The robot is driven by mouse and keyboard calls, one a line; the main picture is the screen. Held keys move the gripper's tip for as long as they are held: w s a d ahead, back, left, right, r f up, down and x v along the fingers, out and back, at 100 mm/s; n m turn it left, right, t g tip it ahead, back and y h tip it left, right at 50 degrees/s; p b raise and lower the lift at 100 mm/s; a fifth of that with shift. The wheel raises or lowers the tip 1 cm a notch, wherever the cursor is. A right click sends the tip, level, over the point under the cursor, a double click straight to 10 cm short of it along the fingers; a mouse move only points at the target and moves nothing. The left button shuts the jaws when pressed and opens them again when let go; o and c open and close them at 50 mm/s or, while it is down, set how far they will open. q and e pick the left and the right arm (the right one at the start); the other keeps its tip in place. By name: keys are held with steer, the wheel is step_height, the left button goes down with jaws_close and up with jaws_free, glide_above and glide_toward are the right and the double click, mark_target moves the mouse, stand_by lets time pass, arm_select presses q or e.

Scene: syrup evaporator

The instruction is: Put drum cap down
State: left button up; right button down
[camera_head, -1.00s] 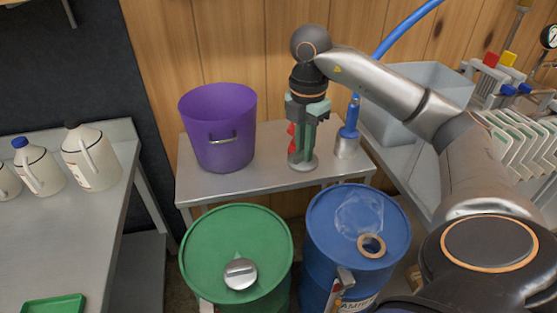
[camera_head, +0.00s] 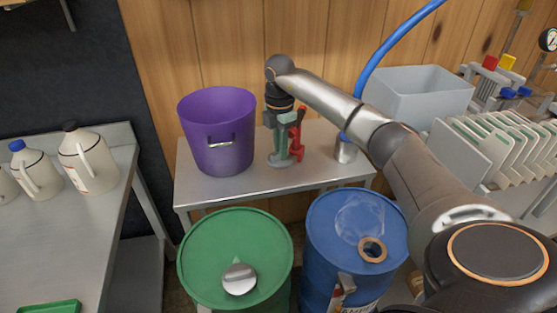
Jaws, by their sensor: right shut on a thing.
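My right gripper (camera_head: 281,145) points straight down over the metal bench, with its fingers closed on a round grey cap (camera_head: 281,160). The cap is level, low at the bench top between the purple bucket and a red tool. I cannot tell if it touches the bench. The blue drum (camera_head: 327,225) stands on the floor in front, with a bare brown ring (camera_head: 372,249) around the opening in its top. The green drum (camera_head: 215,235) beside it has a silver cap (camera_head: 239,279) on its top. My left gripper is not in view.
The metal bench (camera_head: 240,190) also bears the purple bucket (camera_head: 200,120) on the left, the red tool (camera_head: 298,130) just right of the gripper and a metal cup (camera_head: 346,152). A grey bin (camera_head: 420,100) stands further right. The bench's front strip is clear.

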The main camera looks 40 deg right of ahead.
mark_target(278, 160)
steer(key=shift+w+d+f, duration=0.15)
steer(key=shift+w+f, duration=0.35)
steer(key=shift+f, duration=0.1)
steer(key=shift+w+f, duration=0.15)
steer(key=shift+f, duration=0.2)
step_height(278, 160, down, 3)
steer(key=shift+r+b, duration=0.15)
steer(key=shift+b, duration=0.25)
steer(key=shift+r, duration=0.1)
steer(key=c, duration=1.3)
jaws_free()
steer(key=shift+f, duration=0.2)
steer(key=shift+c, duration=0.2)
steer(key=o, duration=0.5)
steer(key=shift+c, duration=0.2)
